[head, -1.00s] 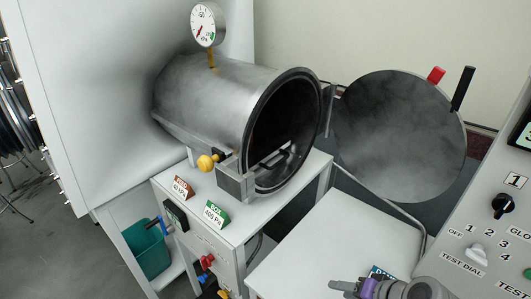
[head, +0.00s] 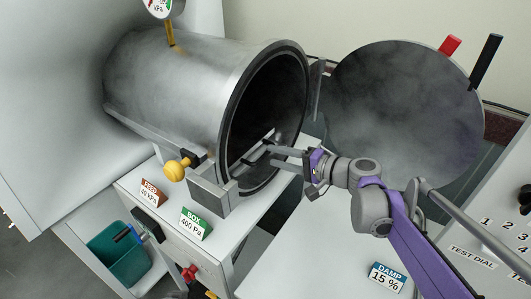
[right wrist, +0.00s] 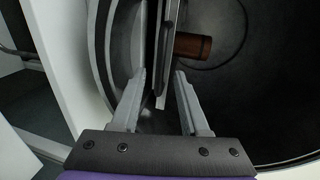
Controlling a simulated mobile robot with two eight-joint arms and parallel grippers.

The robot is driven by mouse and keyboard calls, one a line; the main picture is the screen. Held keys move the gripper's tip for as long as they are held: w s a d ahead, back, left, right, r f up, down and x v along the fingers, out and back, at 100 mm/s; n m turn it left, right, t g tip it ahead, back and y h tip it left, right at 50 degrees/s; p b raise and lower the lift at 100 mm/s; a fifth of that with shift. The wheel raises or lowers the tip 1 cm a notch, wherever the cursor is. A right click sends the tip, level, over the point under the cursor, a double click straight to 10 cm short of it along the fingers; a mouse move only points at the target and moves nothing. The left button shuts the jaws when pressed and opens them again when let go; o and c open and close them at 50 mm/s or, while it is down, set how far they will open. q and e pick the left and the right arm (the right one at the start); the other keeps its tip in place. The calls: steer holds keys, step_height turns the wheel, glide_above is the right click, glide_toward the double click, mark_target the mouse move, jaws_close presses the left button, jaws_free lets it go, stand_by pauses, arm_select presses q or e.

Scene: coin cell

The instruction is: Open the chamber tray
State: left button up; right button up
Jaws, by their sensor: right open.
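The steel cylindrical chamber (head: 185,85) lies on its side with its round mouth open. Inside the mouth, the chamber tray (head: 250,152) shows as a pale edge with a dark bar. My right gripper (head: 271,157) is at the mouth, its fingers pointing in toward the tray front. In the right wrist view the open fingers (right wrist: 161,78) stand either side of the end of a grey upright strip (right wrist: 164,45), which seems to be the tray's front part; contact cannot be told. A brown cylinder (right wrist: 193,46) shows deeper inside. My left gripper is not in view.
The round chamber door (head: 400,105) hangs open at the right, with red and black handles. A yellow knob (head: 177,170) and grey latch block (head: 213,195) sit by the mouth's lower left. FEED and BOX cards stand on the cabinet. A white table top (head: 300,255) is mostly clear.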

mark_target(266, 152)
steer(key=shift+x, duration=2.05)
jaws_close()
